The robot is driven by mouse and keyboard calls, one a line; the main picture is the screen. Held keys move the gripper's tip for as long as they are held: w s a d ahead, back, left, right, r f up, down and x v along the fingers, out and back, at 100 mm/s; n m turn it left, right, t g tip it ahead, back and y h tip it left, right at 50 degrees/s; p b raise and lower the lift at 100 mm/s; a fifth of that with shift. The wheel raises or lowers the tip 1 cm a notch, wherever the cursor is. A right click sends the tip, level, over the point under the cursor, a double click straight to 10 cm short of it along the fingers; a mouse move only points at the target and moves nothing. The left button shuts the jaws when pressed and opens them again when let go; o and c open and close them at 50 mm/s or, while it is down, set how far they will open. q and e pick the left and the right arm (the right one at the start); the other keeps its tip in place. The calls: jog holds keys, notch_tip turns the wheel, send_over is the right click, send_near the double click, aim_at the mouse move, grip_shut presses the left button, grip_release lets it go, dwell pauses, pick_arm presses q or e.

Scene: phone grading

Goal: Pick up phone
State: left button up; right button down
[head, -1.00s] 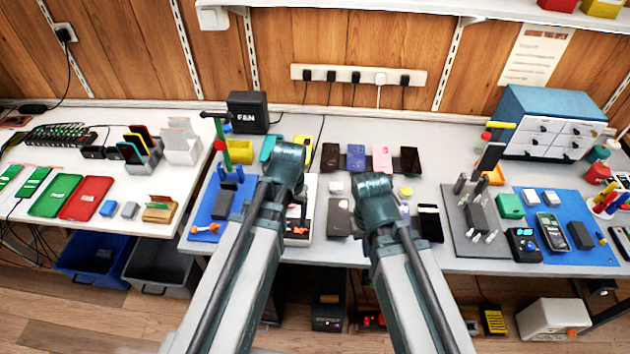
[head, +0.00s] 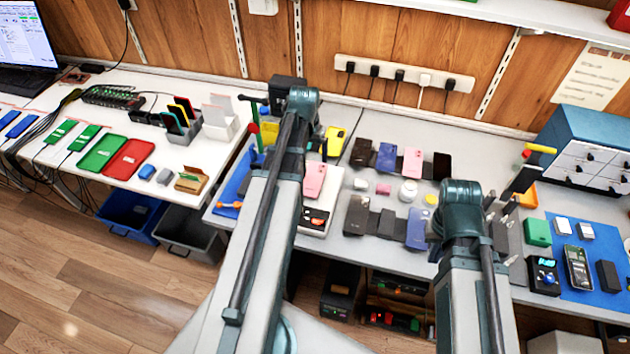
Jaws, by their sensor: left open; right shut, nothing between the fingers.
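Several phones lie on the grey bench. A black one (head: 362,152), a blue one (head: 386,157), a pink one (head: 412,162) and a dark one (head: 441,166) form a back row. A dark grey phone (head: 357,214) and a lilac-blue one (head: 417,228) lie in front. A yellow phone (head: 334,140) is right of my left arm's upper end. My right arm stands right of the lilac-blue phone.
Small round and square items (head: 408,190) lie between the phone rows. A blue mat (head: 590,265) with tools and a blue drawer cabinet (head: 580,150) are at right. The white table (head: 80,180) at left holds green and red trays. Bins stand below.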

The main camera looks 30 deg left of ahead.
aim_at(313, 178)
pick_arm(q)
jog(key=shift+w+a+f+b, duration=0.1)
jog(key=shift+w+f+b, duration=0.25)
jog(key=shift+f+b, duration=1.7)
jog(key=shift+w+d+f+b, duration=0.1)
jog(key=shift+w+f+b, duration=0.2)
jog(key=shift+f+b, duration=1.75)
jog(key=shift+w+a+f+b, duration=0.1)
jog(key=shift+w+f+b, duration=0.25)
jog(key=shift+f+b, duration=1.7)
jog(key=shift+f+p, duration=0.1)
jog(key=shift+p, duration=0.2)
jog(key=c, duration=1.4)
